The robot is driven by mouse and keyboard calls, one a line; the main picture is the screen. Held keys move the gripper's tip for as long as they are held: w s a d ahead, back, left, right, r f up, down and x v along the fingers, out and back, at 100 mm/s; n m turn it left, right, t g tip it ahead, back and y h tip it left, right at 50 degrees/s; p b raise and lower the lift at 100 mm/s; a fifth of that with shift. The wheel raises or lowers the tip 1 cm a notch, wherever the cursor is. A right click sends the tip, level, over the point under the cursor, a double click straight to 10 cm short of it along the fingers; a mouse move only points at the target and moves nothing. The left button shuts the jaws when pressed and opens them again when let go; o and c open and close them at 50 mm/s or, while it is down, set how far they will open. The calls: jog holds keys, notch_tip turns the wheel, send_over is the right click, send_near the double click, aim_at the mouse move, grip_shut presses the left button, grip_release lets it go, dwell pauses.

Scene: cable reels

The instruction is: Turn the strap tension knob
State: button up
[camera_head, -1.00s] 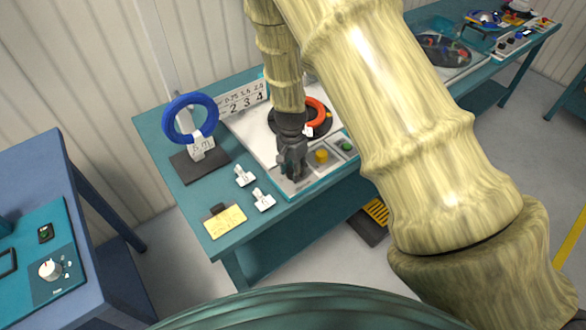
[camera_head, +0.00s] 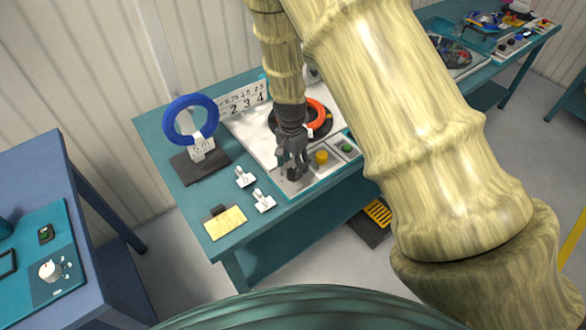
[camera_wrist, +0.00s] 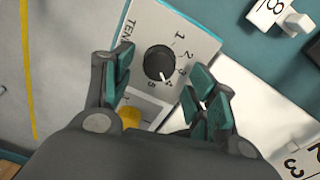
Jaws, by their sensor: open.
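The tension knob (camera_wrist: 159,61) is a round black knob on a grey panel (camera_wrist: 195,25) with printed numerals and partly hidden lettering that starts "TEN". A pale mark on the knob's lower edge seems to point near the 4. My gripper (camera_wrist: 163,66) is open, with one teal-padded finger left of the knob and the other right of it; no contact shows. In the head view my gripper (camera_head: 291,160) is over the front of the panel, and the dark knob (camera_head: 297,174) shows partly below its fingers.
A yellow button (camera_head: 321,157) and a green button (camera_head: 346,147) sit right of the knob. An orange ring (camera_head: 318,115) lies behind. White tags (camera_head: 264,201), a yellow note (camera_head: 226,222) and a blue reel on a stand (camera_head: 190,120) are to the left.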

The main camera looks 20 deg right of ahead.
aim_at(292, 170)
notch_tip(292, 170, up, 9)
jog(key=shift+w, duration=0.15)
jog(key=shift+a+f, duration=0.1)
dwell(0.6)
